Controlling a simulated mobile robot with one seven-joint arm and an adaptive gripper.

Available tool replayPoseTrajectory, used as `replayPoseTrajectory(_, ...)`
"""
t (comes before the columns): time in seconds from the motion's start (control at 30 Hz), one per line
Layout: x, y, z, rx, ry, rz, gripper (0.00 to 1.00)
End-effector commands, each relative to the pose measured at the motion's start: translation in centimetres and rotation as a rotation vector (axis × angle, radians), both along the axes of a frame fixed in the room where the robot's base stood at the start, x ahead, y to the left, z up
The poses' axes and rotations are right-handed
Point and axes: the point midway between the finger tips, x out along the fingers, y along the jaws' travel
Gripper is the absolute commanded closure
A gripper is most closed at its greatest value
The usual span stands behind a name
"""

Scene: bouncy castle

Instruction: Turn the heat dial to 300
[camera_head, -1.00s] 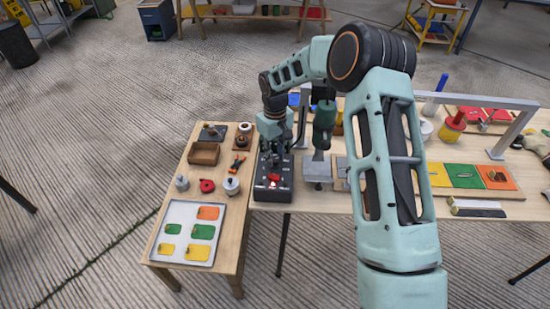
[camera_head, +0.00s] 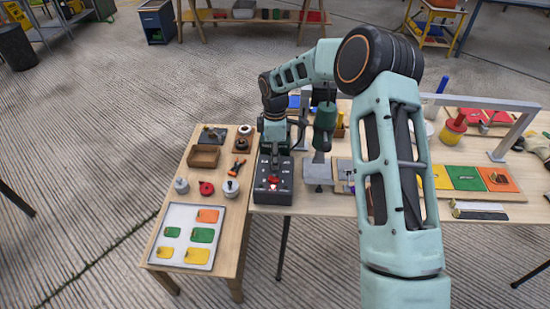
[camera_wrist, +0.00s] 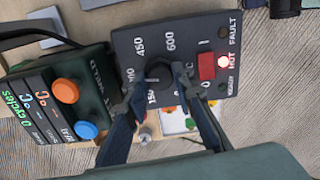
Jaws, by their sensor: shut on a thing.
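The dark heat dial (camera_wrist: 158,71) sits in the middle of the grey control box (camera_wrist: 180,28), seen close in the wrist view. Printed numbers 450, 600 and 150 stand around it; another, ending in 00, is partly hidden by a finger. My gripper (camera_wrist: 159,79) is shut on the dial, one finger on each side. Which number the dial points to is unclear. A red switch (camera_wrist: 206,66) and a lit lamp marked HOT (camera_wrist: 223,61) are beside it. In the head view my gripper (camera_head: 274,162) is over the box (camera_head: 282,194).
A dark box with digital displays, an orange button (camera_wrist: 66,91) and a blue button (camera_wrist: 87,130) stands close to the control box. In the head view, a tray of coloured cards (camera_head: 175,261) lies on the left table, and a green tool (camera_head: 325,120) hangs right of my gripper.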

Motion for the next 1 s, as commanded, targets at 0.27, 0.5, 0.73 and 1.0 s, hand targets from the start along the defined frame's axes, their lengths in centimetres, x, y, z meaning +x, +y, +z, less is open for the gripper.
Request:
replayPoseTrajectory(0.27,0.01,-0.04,0.01,0.0,0.0,0.125,1.0)
replayPoseTrajectory(0.5,0.02,-0.05,0.01,-0.001,0.0,0.165,1.0)
replayPoseTrajectory(0.73,0.03,-0.06,0.0,-0.001,0.0,0.168,1.0)
replayPoseTrajectory(1.0,0.03,-0.06,0.01,-0.001,-0.001,0.167,0.65)
